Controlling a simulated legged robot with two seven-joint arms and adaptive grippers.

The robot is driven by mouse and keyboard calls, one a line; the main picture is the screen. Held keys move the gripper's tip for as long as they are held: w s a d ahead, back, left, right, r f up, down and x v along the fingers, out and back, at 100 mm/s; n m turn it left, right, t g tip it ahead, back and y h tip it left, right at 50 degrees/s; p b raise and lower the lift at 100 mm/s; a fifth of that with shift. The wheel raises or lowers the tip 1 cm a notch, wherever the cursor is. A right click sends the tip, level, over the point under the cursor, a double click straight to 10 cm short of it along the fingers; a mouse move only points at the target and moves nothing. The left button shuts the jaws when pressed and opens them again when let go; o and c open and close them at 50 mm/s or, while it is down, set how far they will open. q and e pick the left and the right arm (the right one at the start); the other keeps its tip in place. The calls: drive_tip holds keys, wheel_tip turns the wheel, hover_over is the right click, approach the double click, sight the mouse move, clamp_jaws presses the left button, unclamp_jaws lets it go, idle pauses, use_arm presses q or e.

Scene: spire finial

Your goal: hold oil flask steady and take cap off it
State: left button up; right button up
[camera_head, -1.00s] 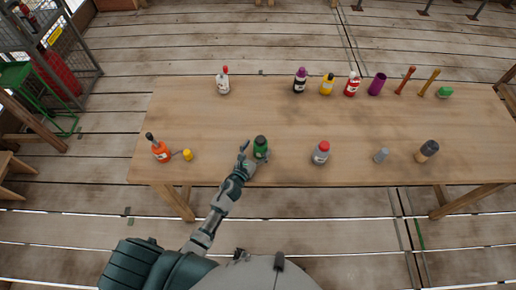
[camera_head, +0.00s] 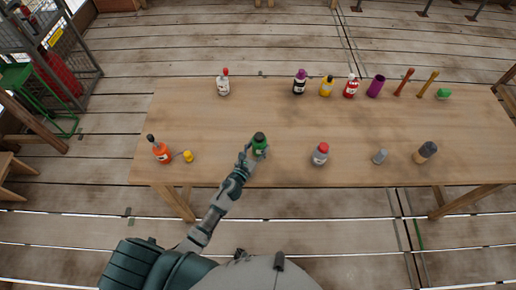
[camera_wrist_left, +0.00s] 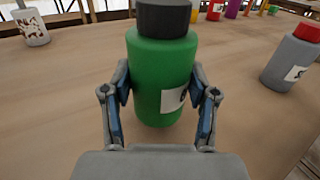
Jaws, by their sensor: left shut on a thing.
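A green flask (camera_head: 260,148) with a dark cap (camera_head: 259,136) stands upright near the front edge of the table, left of the middle. My left gripper (camera_head: 253,153) is at it, with fingers on either side of its body below the cap. In the left wrist view, the green flask (camera_wrist_left: 161,75) fills the space between the fingers, and its dark cap (camera_wrist_left: 163,17) is on top, clear of them. Part of a white label shows at its right; its writing is mostly cut off. The gripper is shut on the flask. My right gripper is not in view.
On the wooden table (camera_head: 300,120), a grey red-capped bottle (camera_head: 320,155) stands to the right and an orange bottle (camera_head: 162,153) with a yellow piece (camera_head: 188,156) to the left. Several bottles line the back. The table's middle is clear.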

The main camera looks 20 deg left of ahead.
use_arm(q)
drive_tip(key=shift+s+d+r, duration=0.1)
drive_tip(key=shift+r, duration=0.75)
drive_tip(key=v, duration=0.8)
drive_tip(key=shift+s+r, duration=0.15)
drive_tip(key=a+b+v, duration=0.1)
drive_tip(key=v, duration=0.6)
drive_tip(key=shift+r+b, duration=0.3)
drive_tip(key=shift+r, duration=0.15)
drive_tip(key=o, duration=0.3)
drive_tip(key=shift+a, duration=0.1)
clamp_jaws()
drive_tip(key=shift+a, duration=0.2)
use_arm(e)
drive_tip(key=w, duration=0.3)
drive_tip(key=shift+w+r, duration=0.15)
use_arm(q)
drive_tip(key=shift+a, duration=0.1)
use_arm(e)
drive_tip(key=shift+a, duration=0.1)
